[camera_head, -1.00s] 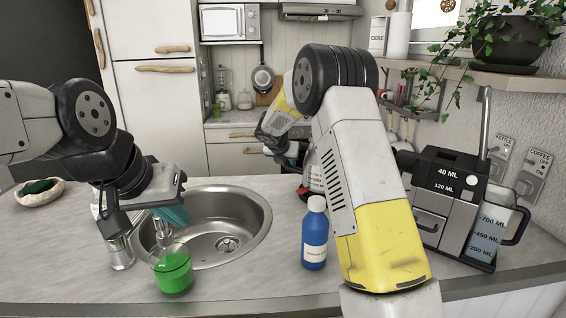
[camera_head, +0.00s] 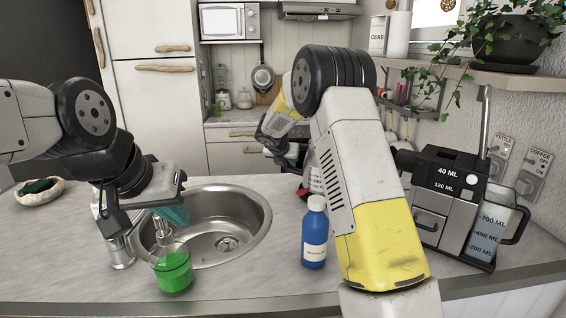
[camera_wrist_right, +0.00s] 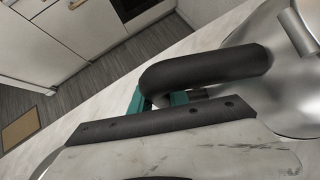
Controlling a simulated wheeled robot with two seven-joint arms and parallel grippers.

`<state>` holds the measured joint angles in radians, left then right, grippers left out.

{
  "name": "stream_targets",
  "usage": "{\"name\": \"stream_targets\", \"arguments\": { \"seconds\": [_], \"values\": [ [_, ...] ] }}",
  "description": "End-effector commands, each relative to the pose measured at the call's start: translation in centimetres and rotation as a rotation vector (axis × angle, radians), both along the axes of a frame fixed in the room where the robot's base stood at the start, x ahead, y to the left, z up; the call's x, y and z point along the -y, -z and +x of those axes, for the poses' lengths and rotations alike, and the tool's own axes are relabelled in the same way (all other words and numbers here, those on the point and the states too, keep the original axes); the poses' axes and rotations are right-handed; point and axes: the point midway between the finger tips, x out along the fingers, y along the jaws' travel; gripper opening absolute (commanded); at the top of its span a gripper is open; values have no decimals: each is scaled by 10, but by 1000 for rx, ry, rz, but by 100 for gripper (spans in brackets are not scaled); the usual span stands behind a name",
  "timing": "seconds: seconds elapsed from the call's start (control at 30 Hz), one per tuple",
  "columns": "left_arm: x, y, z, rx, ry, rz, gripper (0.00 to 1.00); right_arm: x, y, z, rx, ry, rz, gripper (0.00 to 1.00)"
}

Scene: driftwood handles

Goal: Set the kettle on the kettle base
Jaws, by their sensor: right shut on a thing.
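The kettle shows in the right wrist view as a shiny metal body (camera_wrist_right: 285,75) with a thick black handle (camera_wrist_right: 215,68). My right gripper (camera_wrist_right: 160,98) has its teal fingers shut on that handle. In the head view my right forearm and wrist hide most of what it holds. I cannot pick out the kettle base; it may be hidden behind the right arm. My left gripper (camera_head: 172,216) hangs over the left sink edge, by the tap and above a glass of green liquid; its finger opening is unclear.
A blue bottle (camera_head: 314,232) stands left of my right forearm, with a partly hidden marked glass vessel (camera_head: 315,178) behind it. A coffee machine (camera_head: 448,200) stands at right. The sink (camera_head: 262,215), green glass (camera_head: 174,272) and bowl (camera_head: 40,190) are at left.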

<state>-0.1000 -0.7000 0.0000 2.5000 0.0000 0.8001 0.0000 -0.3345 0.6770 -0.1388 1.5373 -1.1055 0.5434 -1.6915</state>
Motion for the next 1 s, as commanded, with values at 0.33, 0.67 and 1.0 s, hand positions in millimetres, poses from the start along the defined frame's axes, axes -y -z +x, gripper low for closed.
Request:
{"name": "stream_targets", "arguments": {
  "seconds": [0.33,0.67,1.0],
  "values": [
    [0,0,0,0,0,0,0,0,3,1,2,-2,-1,30],
    [0,0,0,0,0,0,0,-2,2,-2,-1,-1,1,30],
    [0,0,0,0,0,0,0,-10,-17,-20,0,-2,1,30]
  ]
}}
